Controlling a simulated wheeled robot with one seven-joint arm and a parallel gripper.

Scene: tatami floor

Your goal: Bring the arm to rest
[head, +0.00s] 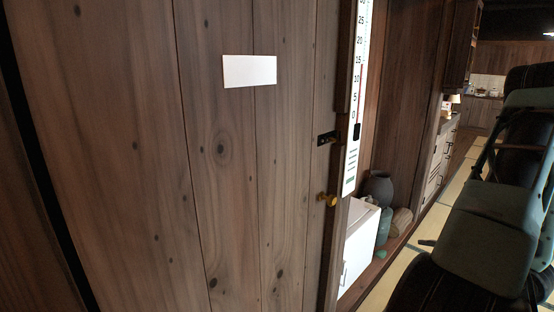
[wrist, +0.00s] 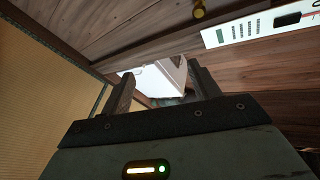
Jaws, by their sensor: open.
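My gripper (wrist: 158,88) shows in the wrist view with its two fingers spread apart and nothing between them. Beyond the fingers stands a white cabinet, seen in the gap. In the head view my folded arm (head: 490,215) fills the right side, dark green and black, and the fingers cannot be made out there. A wooden plank door (head: 160,160) takes up the left and middle of the head view. A brass knob (head: 328,199) sits at its right edge, and it also shows at the top of the wrist view (wrist: 198,10).
A white label (head: 250,71) is on the door. A large thermometer board (head: 355,90) hangs right of it. Below are the white cabinet (head: 358,240), a dark vase (head: 378,187) and a log (head: 401,222). Tatami floor (head: 425,250) runs back along drawers (head: 441,160).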

